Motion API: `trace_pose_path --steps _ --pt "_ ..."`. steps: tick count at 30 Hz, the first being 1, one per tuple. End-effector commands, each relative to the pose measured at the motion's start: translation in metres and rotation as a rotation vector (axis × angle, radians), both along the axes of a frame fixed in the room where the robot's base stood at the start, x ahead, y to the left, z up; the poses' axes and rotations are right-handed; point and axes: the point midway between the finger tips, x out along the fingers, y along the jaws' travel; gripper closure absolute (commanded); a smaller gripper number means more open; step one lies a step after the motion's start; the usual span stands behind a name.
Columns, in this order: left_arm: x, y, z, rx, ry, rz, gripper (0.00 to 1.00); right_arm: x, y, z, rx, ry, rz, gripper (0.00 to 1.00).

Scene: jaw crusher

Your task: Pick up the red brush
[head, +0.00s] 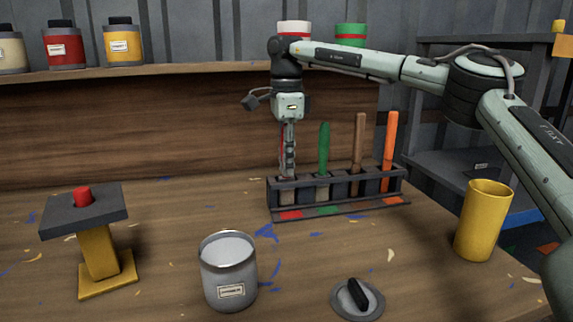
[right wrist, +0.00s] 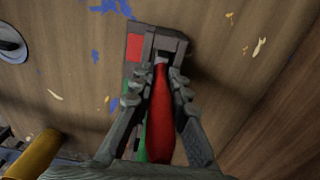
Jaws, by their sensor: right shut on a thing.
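The red brush stands in the leftmost slot of a dark brush rack (head: 338,213) in the head view, mostly hidden behind my right gripper (head: 288,165). In the right wrist view the red brush (right wrist: 160,115) lies between the two fingers of my right gripper (right wrist: 160,85), which are shut on its handle. Its lower end goes down into the rack (right wrist: 165,40) beside a red mark. My left gripper is in neither view.
Green (head: 324,148), brown (head: 359,150) and orange (head: 390,150) brushes stand in the other slots. A metal can (head: 229,280), a lid (head: 357,300), a yellow cup (head: 483,225) and a red-button stand (head: 98,255) are on the table. A shelf (head: 150,72) with paint jars runs behind.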

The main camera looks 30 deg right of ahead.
Motion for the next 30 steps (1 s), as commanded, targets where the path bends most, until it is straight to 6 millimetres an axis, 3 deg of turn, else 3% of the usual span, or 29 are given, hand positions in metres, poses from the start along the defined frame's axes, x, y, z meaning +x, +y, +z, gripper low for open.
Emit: trace_pose_path --steps 5,23,24,30 --pt "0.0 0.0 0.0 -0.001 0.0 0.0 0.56 0.001 0.0 0.017 0.0 -0.003 -0.001 1.0" --pt "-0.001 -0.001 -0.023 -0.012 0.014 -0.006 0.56 0.0 0.001 0.12 0.001 -0.002 -0.001 1.0" --pt "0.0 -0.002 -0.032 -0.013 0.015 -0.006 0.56 -0.004 0.001 0.117 0.001 0.0 0.002 1.0" --pt "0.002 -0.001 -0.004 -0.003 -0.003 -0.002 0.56 -0.029 0.007 0.115 0.0 -0.002 0.004 1.0"
